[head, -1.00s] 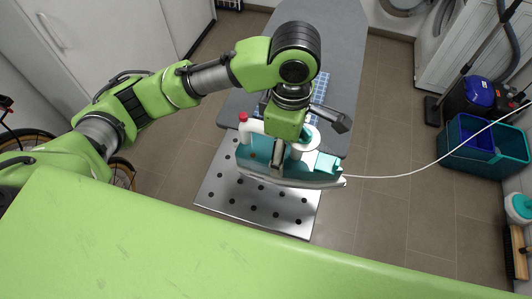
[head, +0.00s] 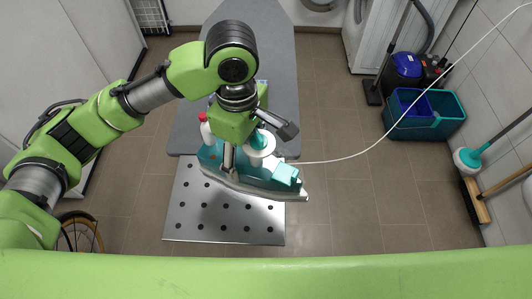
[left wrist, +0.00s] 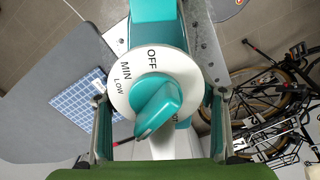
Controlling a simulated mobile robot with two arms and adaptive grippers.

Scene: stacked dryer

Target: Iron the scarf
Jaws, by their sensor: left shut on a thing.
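My right gripper is not in view.
The metal rest (head: 225,215) is otherwise bare. A white cord runs from the iron up to the right. Teal and blue buckets (head: 445,122), a vacuum cleaner (head: 403,68) and a broom (head: 478,200) stand at right. A bicycle wheel (head: 82,234) is at lower left. Floor right of the board is clear.

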